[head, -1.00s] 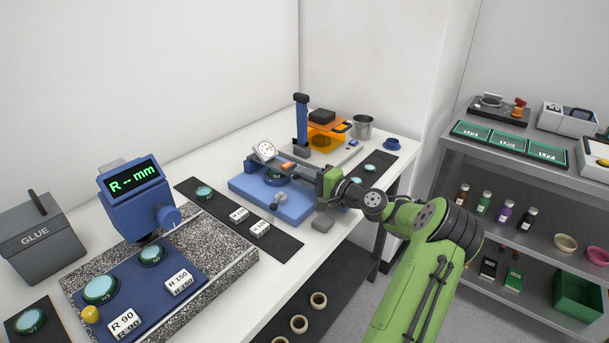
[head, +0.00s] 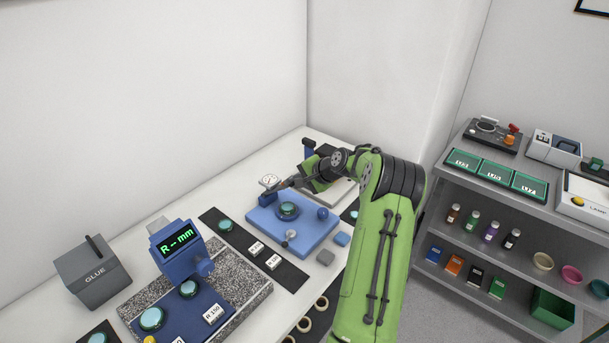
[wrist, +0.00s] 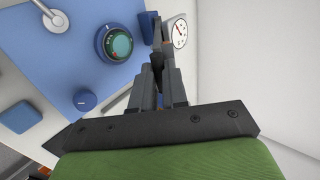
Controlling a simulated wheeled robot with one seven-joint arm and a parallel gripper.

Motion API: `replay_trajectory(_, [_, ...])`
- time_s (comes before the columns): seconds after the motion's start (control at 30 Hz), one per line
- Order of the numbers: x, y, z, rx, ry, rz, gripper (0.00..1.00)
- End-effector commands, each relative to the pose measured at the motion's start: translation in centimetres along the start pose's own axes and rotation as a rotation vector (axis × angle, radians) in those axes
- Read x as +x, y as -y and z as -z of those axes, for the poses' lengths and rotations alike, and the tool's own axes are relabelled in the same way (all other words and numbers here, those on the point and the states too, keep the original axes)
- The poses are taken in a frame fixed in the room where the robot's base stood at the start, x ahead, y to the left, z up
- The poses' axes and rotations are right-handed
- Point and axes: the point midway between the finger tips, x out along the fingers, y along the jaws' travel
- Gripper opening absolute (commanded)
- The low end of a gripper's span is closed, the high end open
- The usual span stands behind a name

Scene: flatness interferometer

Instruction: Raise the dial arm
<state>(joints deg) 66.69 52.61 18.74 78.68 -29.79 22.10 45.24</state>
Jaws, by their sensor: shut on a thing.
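The blue fixture (head: 265,219) stands on the white bench and carries a round lens seat (head: 288,209) with a teal disc. The white dial (head: 269,181) of the dial arm is at the fixture's back edge. It also shows in the wrist view (wrist: 180,33), right of my fingertips. My gripper (head: 287,185) reaches in from the right at the dial arm. In the wrist view my gripper (wrist: 158,45) is shut on the dial arm beside the dial. A sliver of orange shows at the fingers; the rest of the grip is hidden.
A blue knob (head: 322,213) and a silver lever (head: 290,236) are on the fixture. My arm hides the bench behind.

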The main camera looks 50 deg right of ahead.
Motion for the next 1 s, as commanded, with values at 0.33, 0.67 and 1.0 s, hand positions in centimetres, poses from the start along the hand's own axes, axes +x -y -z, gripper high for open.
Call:
replay_trajectory(0.33, [0.0, 2.8, -0.1, -0.001, 0.002, -0.129, 0.0])
replay_trajectory(0.67, [0.3, 2.8, 0.0, 0.0, 0.001, -0.153, 0.0])
replay_trajectory(1.0, [0.3, 2.8, 0.0, 0.0, 0.001, -0.153, 0.33])
